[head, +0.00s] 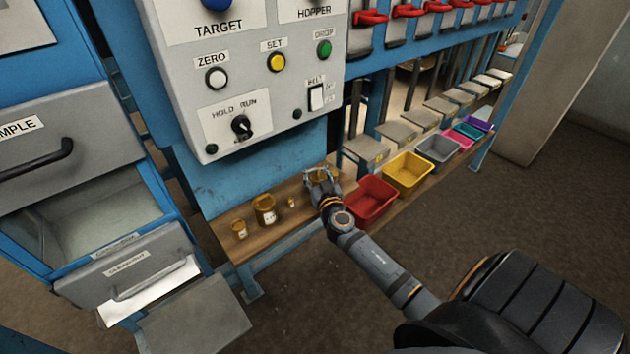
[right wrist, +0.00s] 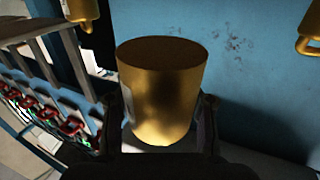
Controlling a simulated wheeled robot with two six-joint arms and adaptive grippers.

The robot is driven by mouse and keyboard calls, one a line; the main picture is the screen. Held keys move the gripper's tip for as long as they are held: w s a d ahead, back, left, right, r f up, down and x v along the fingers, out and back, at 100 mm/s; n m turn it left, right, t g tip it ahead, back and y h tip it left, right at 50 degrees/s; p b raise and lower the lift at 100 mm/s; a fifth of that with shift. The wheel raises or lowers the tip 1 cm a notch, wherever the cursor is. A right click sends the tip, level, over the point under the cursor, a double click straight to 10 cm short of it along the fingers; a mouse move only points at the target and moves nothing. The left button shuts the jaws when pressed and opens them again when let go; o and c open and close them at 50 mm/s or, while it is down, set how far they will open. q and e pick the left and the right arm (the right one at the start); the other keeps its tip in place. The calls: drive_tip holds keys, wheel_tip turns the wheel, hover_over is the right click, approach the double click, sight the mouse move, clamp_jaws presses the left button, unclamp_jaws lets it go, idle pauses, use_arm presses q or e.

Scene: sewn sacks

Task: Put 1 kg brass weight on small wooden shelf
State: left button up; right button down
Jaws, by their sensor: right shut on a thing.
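My right gripper (head: 320,178) is at the right part of the small wooden shelf (head: 277,222), in front of the blue panel. It is shut on a brass weight (right wrist: 162,90), a plain golden cylinder that stands between the fingers in the right wrist view. In the head view the gripper partly hides this weight. Other brass weights stand on the shelf to the left: a mid-sized one (head: 239,228), a larger one (head: 264,211) and a tiny one (head: 291,202). Their markings are too small to read. I cannot tell whether the held weight touches the shelf. My left gripper is not in view.
A red bin (head: 370,202), a yellow bin (head: 408,173) and a grey bin (head: 439,150) stand in a row to the right of the gripper. A grey control box (head: 250,90) hangs above the shelf. Open drawers (head: 130,265) stand at the left.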

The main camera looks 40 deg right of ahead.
sight(315, 179)
drive_tip(key=shift+w+d+f+b, duration=0.15)
drive_tip(key=shift+f+b, duration=0.1)
drive_tip(key=shift+f, duration=0.6)
drive_tip(key=shift+w+f+b, duration=0.1)
drive_tip(key=shift+f+b, duration=0.15)
drive_tip(key=shift+f, duration=0.6)
drive_tip(key=shift+s, duration=0.1)
drive_tip(key=c, duration=1.5)
unclamp_jaws()
drive_tip(key=shift+f, duration=0.2)
drive_tip(key=o, duration=0.8)
drive_tip(key=shift+r, duration=0.15)
